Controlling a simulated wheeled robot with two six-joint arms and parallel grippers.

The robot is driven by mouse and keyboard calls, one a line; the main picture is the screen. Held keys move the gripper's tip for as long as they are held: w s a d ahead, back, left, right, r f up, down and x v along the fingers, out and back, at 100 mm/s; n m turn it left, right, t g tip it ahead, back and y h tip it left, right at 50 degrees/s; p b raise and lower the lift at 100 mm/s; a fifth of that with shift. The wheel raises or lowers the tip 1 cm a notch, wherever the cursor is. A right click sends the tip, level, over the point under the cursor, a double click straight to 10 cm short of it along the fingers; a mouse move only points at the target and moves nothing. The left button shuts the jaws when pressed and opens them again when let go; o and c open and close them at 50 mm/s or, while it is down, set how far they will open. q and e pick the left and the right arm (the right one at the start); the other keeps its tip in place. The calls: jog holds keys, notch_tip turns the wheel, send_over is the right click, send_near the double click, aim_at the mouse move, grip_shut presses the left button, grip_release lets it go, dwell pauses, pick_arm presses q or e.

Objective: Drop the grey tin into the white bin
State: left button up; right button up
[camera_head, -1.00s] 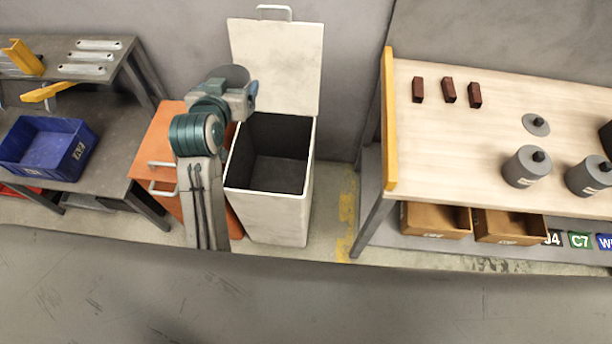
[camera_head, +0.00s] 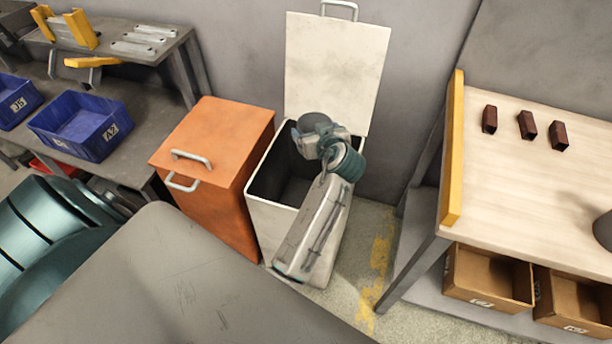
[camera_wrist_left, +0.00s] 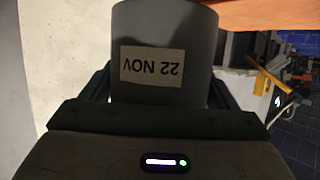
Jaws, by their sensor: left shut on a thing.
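The grey tin (camera_head: 316,121) is held in my left gripper (camera_head: 314,136). In the head view it overlaps the back of the white bin's opening, in front of the raised lid; its exact height above the rim is hard to judge. The white bin (camera_head: 262,226) stands open, its dark inside partly hidden by my left arm. In the left wrist view the tin (camera_wrist_left: 190,25) sits between the fingers, its "22 NOV" label upside down. My right gripper is not in view.
A closed orange bin (camera_head: 217,137) with handles stands directly left of the white bin. The white lid (camera_head: 336,62) stands up behind the opening. At right is a wooden table (camera_head: 500,190) with a yellow edge; at left, a bench with blue crates (camera_head: 85,127).

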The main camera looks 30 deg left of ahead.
pick_arm(q)
jog(key=a+f+n+g+b, duration=0.1)
jog(key=f, duration=0.1)
jog(key=a+f+n+g+y+b, duration=0.1)
jog(key=f+b, duration=0.1)
jog(key=a+f+n+g+y+b, duration=0.1)
jog(key=b, duration=0.1)
jog(key=shift+a+f+n+g, duration=0.3)
jog(key=shift+a+f+g, duration=0.05)
jog(key=shift+f+g, duration=0.05)
jog(key=shift+a+f+b, duration=0.1)
jog(key=shift+b, duration=0.2)
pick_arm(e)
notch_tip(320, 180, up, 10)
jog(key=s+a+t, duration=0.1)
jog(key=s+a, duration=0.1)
pick_arm(q)
jog(key=shift+f, duration=0.15)
notch_tip(320, 180, down, 6)
jog(key=b, duration=0.4)
jog(key=shift+r, duration=0.2)
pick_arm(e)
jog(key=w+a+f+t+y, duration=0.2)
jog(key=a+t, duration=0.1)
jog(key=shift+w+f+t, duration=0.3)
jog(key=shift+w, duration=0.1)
pick_arm(q)
jog(key=o, duration=1.1)
jog(key=shift+c, duration=0.2)
